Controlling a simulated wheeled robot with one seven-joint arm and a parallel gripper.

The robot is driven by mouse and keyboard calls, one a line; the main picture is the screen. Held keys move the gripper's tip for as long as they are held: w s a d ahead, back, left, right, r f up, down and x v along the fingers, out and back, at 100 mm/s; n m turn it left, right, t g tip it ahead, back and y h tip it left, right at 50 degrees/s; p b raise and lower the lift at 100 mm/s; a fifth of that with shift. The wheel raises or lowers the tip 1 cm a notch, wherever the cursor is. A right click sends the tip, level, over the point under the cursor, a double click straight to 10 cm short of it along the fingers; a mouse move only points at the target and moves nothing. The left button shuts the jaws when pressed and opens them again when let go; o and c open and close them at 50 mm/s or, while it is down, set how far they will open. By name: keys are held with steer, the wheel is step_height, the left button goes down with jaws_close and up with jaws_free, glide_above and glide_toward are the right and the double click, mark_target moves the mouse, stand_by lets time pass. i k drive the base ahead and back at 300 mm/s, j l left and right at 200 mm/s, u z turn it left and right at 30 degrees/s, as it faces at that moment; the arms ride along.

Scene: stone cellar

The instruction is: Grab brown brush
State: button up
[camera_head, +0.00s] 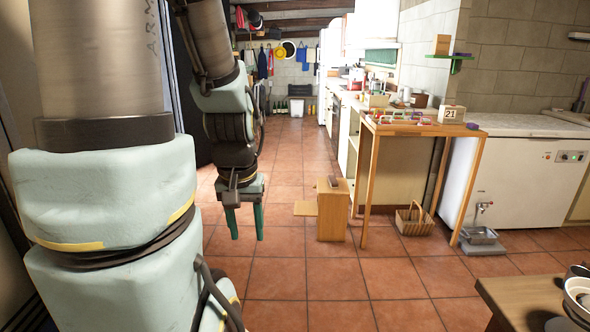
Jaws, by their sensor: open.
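My gripper (247,235) hangs at the end of my arm, left of the middle, with its two green fingers pointing down, apart and empty. A small brown object (333,182), which may be the brown brush, is on top of a small wooden box (333,222) on the floor. It is too small to tell whether it is a brush or part of the box. It lies to the right of my gripper in the picture and apart from it. No other brush is clearly visible.
A tall wooden table (400,130) with small items stands right of the box. A wicker basket (414,220) sits beneath it. A white chest freezer (520,170) is at right, and a low wooden table (520,303) front right. The tiled floor (310,280) ahead is clear.

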mark_target(334, 183)
steer(key=i, duration=2)
steer(key=i+z, duration=0.15)
steer(key=i, duration=0.35)
steer(key=i+j+z, duration=0.15)
steer(key=i, duration=0.3)
steer(key=i+j+z, duration=0.15)
steer(key=i, duration=0.35)
steer(key=i+j+z, duration=0.15)
steer(key=i, duration=0.3)
steer(key=i+j+z, duration=0.4)
steer(key=i, duration=0.15)
